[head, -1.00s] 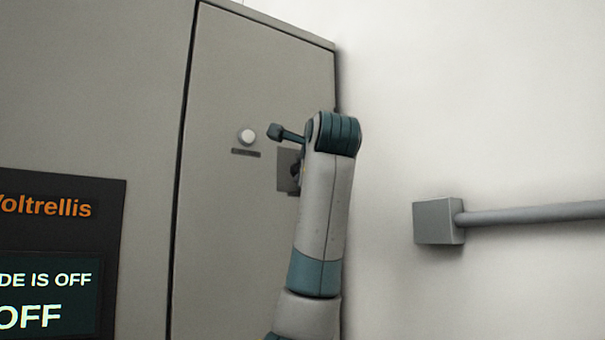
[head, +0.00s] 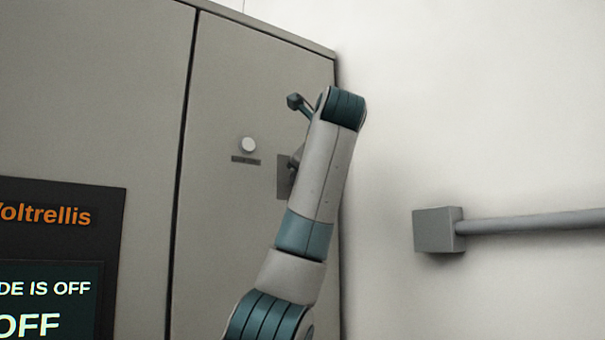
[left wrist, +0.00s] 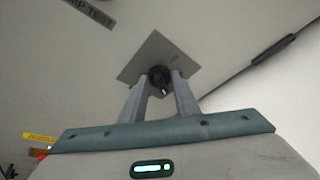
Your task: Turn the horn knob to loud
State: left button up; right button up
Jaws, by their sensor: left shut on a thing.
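The horn knob (left wrist: 159,75) is small and black and sits on a square grey plate (left wrist: 146,60) on the cabinet door. In the left wrist view the plate looks turned like a diamond, and a pale mark shows on the knob's near side. My left gripper (left wrist: 161,83) is shut on the knob, one finger on each side of it. In the head view the plate (head: 283,178) shows only partly, behind my left arm, and that arm covers most of the gripper and knob. The plate's markings are too small to read. My right gripper is in neither view.
A white round button (head: 248,145) with a dark label (head: 245,160) is left of the plate. A dark screen (head: 45,300) reading "OFF" is at the lower left. A grey wall bracket with a rail (head: 438,230) stands out on the right.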

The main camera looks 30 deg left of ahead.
pick_arm(q)
jog(key=o, duration=1)
jog(key=shift+o, duration=0.2)
jog(key=shift+d, duration=0.1)
pick_arm(e)
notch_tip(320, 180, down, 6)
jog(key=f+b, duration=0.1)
jog(key=b, duration=0.6)
pick_arm(q)
jog(key=v, duration=1.7)
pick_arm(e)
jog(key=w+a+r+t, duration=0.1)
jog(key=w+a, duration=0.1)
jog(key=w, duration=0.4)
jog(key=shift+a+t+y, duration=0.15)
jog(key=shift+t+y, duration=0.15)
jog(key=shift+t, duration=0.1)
pick_arm(q)
jog(key=shift+s, duration=0.15)
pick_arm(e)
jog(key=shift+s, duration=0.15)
